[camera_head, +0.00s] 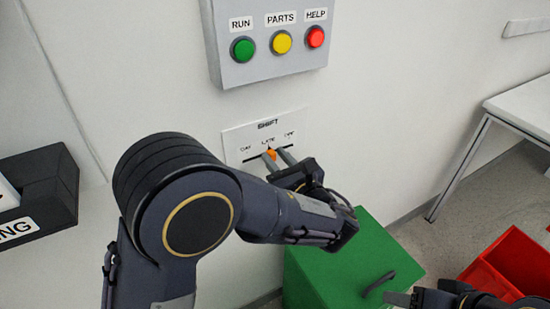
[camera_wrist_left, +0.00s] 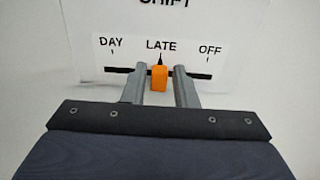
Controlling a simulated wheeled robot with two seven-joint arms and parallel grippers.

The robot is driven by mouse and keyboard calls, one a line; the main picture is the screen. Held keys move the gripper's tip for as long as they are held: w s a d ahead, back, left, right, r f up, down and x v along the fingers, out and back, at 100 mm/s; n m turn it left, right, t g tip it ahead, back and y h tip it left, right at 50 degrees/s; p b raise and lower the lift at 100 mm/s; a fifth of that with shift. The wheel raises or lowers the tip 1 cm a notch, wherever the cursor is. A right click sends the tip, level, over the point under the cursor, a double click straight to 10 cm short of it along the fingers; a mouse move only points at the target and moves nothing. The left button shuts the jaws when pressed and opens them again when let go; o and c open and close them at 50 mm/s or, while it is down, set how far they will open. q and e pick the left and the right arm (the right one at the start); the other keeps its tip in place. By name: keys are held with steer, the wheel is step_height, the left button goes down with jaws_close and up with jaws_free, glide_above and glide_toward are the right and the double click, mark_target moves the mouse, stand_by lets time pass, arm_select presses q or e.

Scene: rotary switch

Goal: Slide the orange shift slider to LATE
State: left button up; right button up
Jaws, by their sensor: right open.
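The orange shift slider (camera_wrist_left: 159,78) sits on its dark horizontal slot directly under the LATE mark, between DAY on the left and OFF on the right; the slider also shows in the head view (camera_head: 271,154). The white SHIFT panel (camera_head: 236,141) is on the wall. My left gripper (camera_head: 277,156) is at the panel with one finger on each side of the slider. In the left wrist view its fingers (camera_wrist_left: 160,86) show small gaps to the slider on both sides. My right gripper (camera_head: 398,299) is partly in view at the bottom right, away from the panel.
A grey box with green RUN, yellow PARTS and red HELP buttons (camera_head: 281,42) is above the panel. A green box (camera_head: 335,262) with a dark handle stands below. Red bins (camera_head: 515,258) and a white table (camera_head: 523,105) are at the right. A black bin (camera_head: 45,180) is at the left.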

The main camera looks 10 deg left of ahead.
arm_select(q)
steer(key=shift+o, duration=1)
steer(key=v, duration=0.7)
steer(key=shift+s+d, duration=0.2)
steer(key=shift+s, duration=0.15)
steer(key=shift+s+d, duration=0.1)
